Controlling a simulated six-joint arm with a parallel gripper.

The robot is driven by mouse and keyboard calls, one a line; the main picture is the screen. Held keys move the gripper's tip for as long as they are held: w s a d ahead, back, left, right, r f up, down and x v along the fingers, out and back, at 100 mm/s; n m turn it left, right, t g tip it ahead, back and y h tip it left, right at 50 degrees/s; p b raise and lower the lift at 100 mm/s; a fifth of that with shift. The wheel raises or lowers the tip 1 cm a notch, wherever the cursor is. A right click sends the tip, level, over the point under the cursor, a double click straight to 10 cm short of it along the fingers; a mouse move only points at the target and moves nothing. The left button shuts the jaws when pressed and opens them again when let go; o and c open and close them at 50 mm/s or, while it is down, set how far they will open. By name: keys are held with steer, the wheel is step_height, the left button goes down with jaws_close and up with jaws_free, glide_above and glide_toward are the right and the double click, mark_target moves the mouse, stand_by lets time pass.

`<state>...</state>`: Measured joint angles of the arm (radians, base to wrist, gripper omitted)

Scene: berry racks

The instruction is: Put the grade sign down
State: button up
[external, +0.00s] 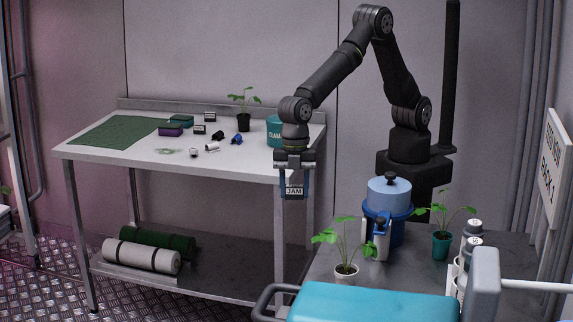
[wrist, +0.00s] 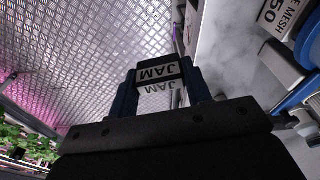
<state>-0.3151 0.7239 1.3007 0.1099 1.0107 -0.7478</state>
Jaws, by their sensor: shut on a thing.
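The grade sign (external: 294,191) is a small dark block with a white label reading JAM. My gripper (external: 294,184) is shut on it, with blue fingers on either side. In the external view the sign hangs in front of the white table's right front corner, apart from any surface that I can make out. In the wrist view the sign (wrist: 158,75) sits between the fingertips of my gripper (wrist: 160,82), its lettering upside down, with metal floor plate behind it.
The white table (external: 100,152) holds a green mat (external: 115,130), small signs, a purple box (external: 171,129), a potted plant (external: 243,122) and a teal tub (external: 274,131).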

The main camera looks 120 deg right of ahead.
steer(key=s+a+n, duration=0.1)
steer(key=a+n, duration=0.1)
steer(key=a, duration=0.3)
glide_above(332, 263)
steer(key=f, duration=0.7)
steer(key=shift+d, duration=0.25)
steer(key=shift+a+f, duration=0.1)
steer(key=shift+f, duration=1.95)
steer(key=shift+f, duration=0.15)
steer(key=o, duration=1)
steer(key=shift+c, duration=0.2)
step_height(332, 263, up, 12)
steer(key=d, duration=0.1)
steer(key=shift+s+d, duration=0.35)
steer(key=shift+s, duration=0.05)
